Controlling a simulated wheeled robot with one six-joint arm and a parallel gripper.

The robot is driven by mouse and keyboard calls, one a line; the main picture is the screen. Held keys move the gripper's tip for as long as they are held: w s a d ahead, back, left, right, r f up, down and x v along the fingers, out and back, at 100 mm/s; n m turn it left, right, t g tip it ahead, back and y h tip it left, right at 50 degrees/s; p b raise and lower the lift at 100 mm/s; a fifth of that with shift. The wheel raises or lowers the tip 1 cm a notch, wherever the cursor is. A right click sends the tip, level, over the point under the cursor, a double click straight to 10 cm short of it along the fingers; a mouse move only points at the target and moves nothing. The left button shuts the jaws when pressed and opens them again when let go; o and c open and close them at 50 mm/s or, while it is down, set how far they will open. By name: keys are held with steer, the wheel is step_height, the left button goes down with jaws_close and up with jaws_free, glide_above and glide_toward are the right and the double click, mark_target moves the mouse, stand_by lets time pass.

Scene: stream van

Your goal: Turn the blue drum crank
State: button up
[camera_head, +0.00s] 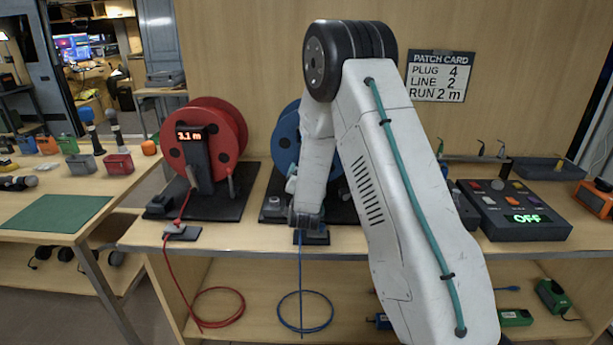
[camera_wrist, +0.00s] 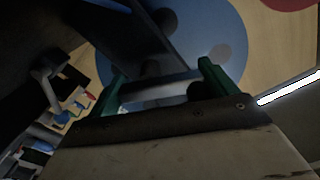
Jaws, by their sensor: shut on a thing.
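The blue drum (camera_head: 285,135) stands on the bench, mostly hidden behind my white arm in the head view. In the wrist view the blue drum (camera_wrist: 228,35) fills the upper middle as a disc with darker round holes. My gripper (camera_wrist: 160,82) has two green fingers, shut on a pale bar-like crank handle (camera_wrist: 158,90) in front of the drum. The rest of the crank is dark and hard to make out. In the head view my gripper is low in front of the drum, and its fingers and the crank are hidden there.
A red drum (camera_head: 222,130) with a 3.1 m display stands left of the blue one. A blue cable (camera_head: 302,275) hangs over the bench's front edge to a coil on the shelf. A control box (camera_head: 520,225) reading OFF is at right. A patch card (camera_head: 440,77) hangs behind.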

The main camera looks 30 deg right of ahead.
steer(key=n, duration=0.6)
steer(key=shift+d+f, duration=0.1)
steer(key=shift+f, duration=0.3)
steer(key=n, duration=0.6)
steer(key=shift+s+d+f+n, duration=0.15)
steer(key=shift+f+n, duration=0.15)
steer(key=n, duration=0.5)
steer(key=shift+s+d+f, duration=0.15)
steer(key=shift+d, duration=0.05)
steer(key=n, duration=0.5)
steer(key=shift+s+d+n, duration=0.15)
steer(key=shift+d+n, duration=0.15)
steer(key=shift+n, duration=0.1)
steer(key=o, duration=0.8)
steer(key=shift+o, duration=0.2)
steer(key=v, duration=0.7)
steer(key=shift+s+a, duration=0.25)
steer(key=shift+s, duration=0.05)
